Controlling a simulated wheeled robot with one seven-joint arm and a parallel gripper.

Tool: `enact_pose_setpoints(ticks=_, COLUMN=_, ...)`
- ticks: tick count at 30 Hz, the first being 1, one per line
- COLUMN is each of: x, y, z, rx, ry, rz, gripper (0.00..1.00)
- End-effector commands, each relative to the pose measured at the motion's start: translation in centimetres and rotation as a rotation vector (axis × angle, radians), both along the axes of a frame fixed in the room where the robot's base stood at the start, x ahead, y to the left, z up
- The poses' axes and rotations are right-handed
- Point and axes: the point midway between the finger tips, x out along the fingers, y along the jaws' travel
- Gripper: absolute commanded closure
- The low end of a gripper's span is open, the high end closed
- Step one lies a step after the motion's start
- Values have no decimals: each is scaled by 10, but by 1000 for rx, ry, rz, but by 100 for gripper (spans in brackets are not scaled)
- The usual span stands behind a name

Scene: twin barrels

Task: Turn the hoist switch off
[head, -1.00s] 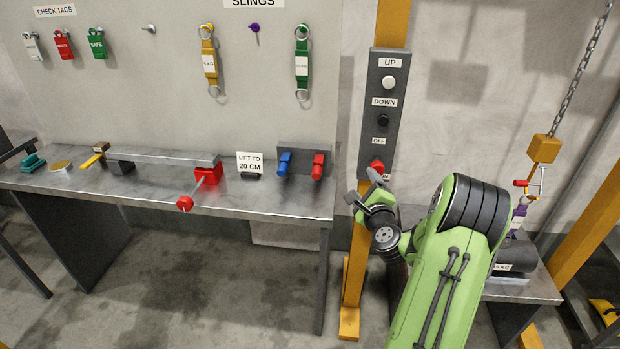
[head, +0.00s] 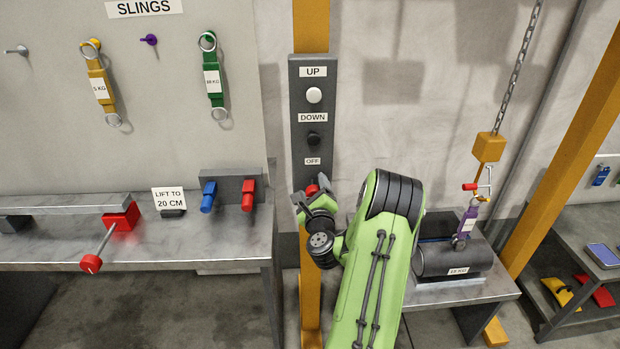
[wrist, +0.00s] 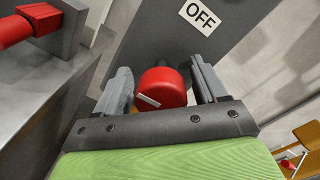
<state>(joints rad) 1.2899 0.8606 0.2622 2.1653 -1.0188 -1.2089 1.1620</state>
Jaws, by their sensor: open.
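The hoist switch is a red knob (wrist: 162,88) with a white mark, below the OFF label (wrist: 201,14) in the wrist view. In the head view the red knob (head: 312,189) shows only partly behind my gripper, at the bottom of the dark control panel (head: 298,140). My gripper (wrist: 162,82) is open, with one finger on each side of the knob. Small gaps seem to show beside the knob, so I cannot tell whether a finger touches it. In the head view my gripper (head: 308,198) is at the panel's lower end.
The panel also has a white UP button (head: 314,95) and a black DOWN button (head: 313,139). A workbench (head: 240,240) stands at left with a red-ended vise handle (head: 92,263). At right, a grey cylinder (head: 435,260) hangs or rests under the hoist hook (head: 486,188).

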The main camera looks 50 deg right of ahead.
Motion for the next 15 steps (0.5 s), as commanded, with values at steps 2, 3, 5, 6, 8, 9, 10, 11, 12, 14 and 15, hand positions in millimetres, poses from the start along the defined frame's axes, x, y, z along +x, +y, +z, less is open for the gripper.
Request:
enact_pose_setpoints(ticks=2, x=0, y=1, z=0, rx=0, ry=0, rz=-1, gripper=29)
enact_pose_setpoints(ticks=3, x=0, y=1, z=0, rx=0, ry=0, rz=-1, gripper=29)
enact_pose_setpoints(ticks=5, x=0, y=1, z=0, rx=-1, ry=0, rz=-2, gripper=29)
enact_pose_setpoints(ticks=6, x=0, y=1, z=0, rx=-1, ry=0, rz=-2, gripper=29)
enact_pose_setpoints(ticks=8, x=0, y=1, z=0, rx=-1, ry=0, rz=-2, gripper=29)
enact_pose_setpoints(ticks=9, x=0, y=1, z=0, rx=-1, ry=0, rz=-2, gripper=29)
enact_pose_setpoints(ticks=10, x=0, y=1, z=0, rx=-1, ry=0, rz=-2, gripper=32)
enact_pose_setpoints(ticks=11, x=0, y=1, z=0, rx=-1, ry=0, rz=-2, gripper=37)
enact_pose_setpoints(ticks=12, x=0, y=1, z=0, rx=0, ry=0, rz=-1, gripper=43)
enact_pose_setpoints(ticks=14, x=0, y=1, z=0, rx=0, ry=0, rz=-1, gripper=52)
enact_pose_setpoints(ticks=15, x=0, y=1, z=0, rx=0, ry=0, rz=-1, gripper=58)
